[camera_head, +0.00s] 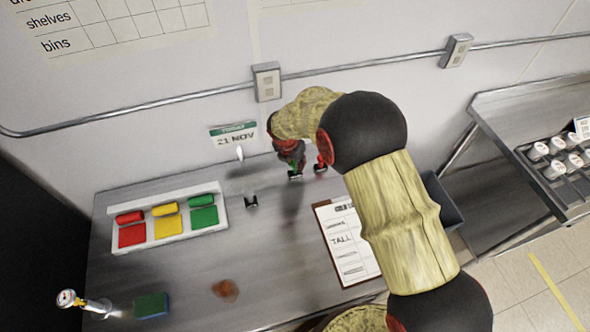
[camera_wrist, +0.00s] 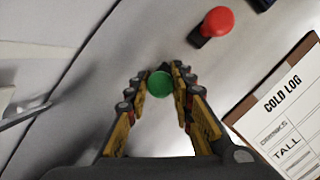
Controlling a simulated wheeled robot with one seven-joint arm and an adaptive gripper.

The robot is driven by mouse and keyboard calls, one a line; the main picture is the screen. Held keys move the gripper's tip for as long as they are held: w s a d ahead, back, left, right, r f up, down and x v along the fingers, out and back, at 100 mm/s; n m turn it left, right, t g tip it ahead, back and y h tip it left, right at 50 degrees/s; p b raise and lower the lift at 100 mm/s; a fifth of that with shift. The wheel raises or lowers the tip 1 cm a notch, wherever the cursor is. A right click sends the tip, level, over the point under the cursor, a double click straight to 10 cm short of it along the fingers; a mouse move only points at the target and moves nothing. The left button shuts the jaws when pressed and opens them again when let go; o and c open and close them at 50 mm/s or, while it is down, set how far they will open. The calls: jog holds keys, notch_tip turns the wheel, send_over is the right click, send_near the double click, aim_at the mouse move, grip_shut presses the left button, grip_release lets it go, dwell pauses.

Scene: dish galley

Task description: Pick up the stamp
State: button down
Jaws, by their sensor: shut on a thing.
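A stamp with a round green knob (camera_wrist: 160,84) is between the fingertips of my gripper (camera_wrist: 159,75) in the wrist view. The fingers are shut on the knob. In the head view this green stamp (camera_head: 296,163) shows at the end of my arm, with a dark base below it; part of it and most of my gripper are hidden. I cannot tell whether its base touches the counter. A second stamp with a red knob (camera_wrist: 218,22) and black base stands apart from my gripper. It also shows in the head view (camera_head: 321,160), beside the green one.
A white tray (camera_head: 118,243) with red, yellow and green pads is at the left. A clipboard (camera_wrist: 270,105) lies right of my gripper. A small dark object (camera_head: 251,201), a brown patch (camera_head: 225,290) and a green sponge-like block (camera_head: 151,305) are on the counter. The wall is close behind.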

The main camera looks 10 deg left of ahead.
jog(key=shift+r, duration=0.1)
jog(key=shift+r, duration=0.45)
notch_tip(320, 180, up, 2)
jog(key=shift+w+r+p, duration=0.1)
jog(key=shift+r+p, duration=0.05)
jog(key=shift+p, duration=0.15)
jog(key=s+r, duration=0.5)
jog(key=s, duration=0.2)
jog(key=s+d+r+p, duration=0.1)
jog(key=s+r, duration=0.3)
jog(key=s, duration=0.3)
jog(key=shift+d+r, duration=0.25)
jog(key=shift+r, duration=0.1)
jog(key=c, duration=2.1)
grip_release()
jog(key=c, duration=0.3)
